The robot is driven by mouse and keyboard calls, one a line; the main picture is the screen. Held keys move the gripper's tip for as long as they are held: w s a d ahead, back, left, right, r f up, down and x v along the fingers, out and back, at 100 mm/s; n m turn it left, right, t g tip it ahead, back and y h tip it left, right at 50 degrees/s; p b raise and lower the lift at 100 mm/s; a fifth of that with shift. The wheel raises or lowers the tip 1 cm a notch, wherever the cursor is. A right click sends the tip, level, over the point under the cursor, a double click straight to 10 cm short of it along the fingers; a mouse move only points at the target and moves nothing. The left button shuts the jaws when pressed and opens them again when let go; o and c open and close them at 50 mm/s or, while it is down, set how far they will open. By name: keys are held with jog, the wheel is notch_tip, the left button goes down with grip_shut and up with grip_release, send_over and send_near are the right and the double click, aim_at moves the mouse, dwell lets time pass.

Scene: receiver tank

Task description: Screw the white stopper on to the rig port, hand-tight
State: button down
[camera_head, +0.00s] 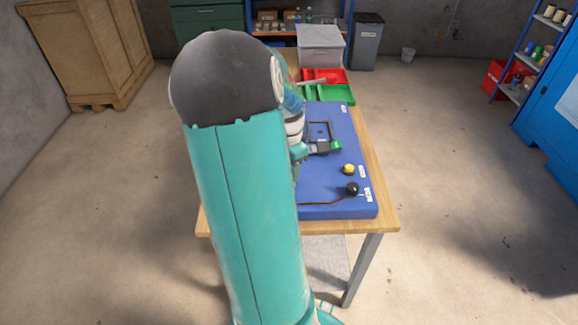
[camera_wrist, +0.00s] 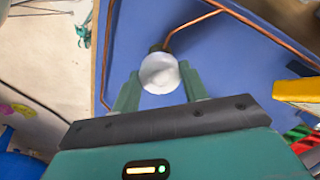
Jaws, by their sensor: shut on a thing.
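The white stopper (camera_wrist: 160,73) is a round pale cap in the middle of the wrist view. My gripper (camera_wrist: 160,88) is shut on it, with one green finger on each side. A dark brass-coloured fitting (camera_wrist: 157,48) shows just beyond the stopper, at the end of a copper pipe (camera_wrist: 190,32) on the blue rig board (camera_wrist: 225,75). I cannot tell whether the stopper's thread is engaged in that port. In the head view my teal arm hides the stopper and the port; the blue rig board (camera_head: 330,212) shows to its right.
On the board are a green-ended valve (camera_head: 336,146), a yellow knob (camera_head: 348,169) and a black ball (camera_head: 352,188). Red (camera_head: 338,76) and green (camera_head: 340,95) trays and a grey box (camera_head: 320,46) stand behind on the wooden table (camera_head: 388,222).

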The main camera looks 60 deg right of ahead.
jog(key=m, duration=0.4)
jog(key=shift+f+m, duration=0.1)
jog(key=shift+m, duration=0.3)
jog(key=c, duration=0.7)
grip_release()
